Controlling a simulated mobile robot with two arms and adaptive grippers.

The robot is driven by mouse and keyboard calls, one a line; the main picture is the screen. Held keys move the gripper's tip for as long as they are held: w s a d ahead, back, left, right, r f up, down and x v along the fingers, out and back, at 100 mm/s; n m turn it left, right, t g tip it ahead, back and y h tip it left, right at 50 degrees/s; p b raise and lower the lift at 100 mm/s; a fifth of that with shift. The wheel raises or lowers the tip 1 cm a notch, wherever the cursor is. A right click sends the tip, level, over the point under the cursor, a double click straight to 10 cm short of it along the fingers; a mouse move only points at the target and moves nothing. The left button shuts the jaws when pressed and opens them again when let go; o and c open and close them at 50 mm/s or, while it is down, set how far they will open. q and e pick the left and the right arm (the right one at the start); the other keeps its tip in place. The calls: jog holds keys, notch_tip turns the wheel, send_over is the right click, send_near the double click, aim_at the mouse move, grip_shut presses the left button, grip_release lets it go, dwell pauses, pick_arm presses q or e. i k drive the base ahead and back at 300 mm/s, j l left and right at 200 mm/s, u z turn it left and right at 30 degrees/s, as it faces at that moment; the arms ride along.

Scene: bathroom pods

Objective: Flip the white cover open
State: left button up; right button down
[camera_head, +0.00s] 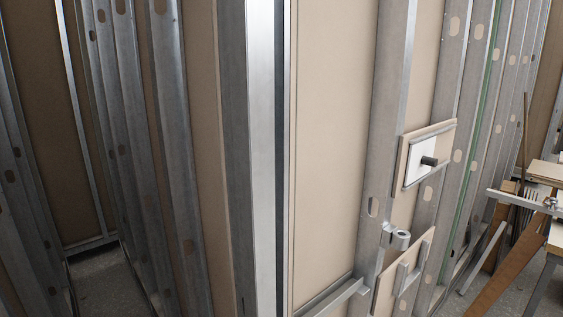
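A small white square plate (414,172) is set on a beige board (439,135) with metal strips along its edges, fixed to the stud wall right of the middle. It may be the white cover, but I cannot tell whether it is hinged. A short dark cylinder (429,161) sticks out from the plate's right part. Neither of my grippers is in view.
Below the plate, a metal bracket with a ring end (401,239) juts from a stud. A lower beige board (421,250) carries metal bars. A tall metal corner post (262,150) stands left of the plate. At right are a wooden bench (548,171) and a leaning brown plank (505,270).

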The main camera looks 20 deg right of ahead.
aim_at(420, 161)
jog(key=z, duration=1.35)
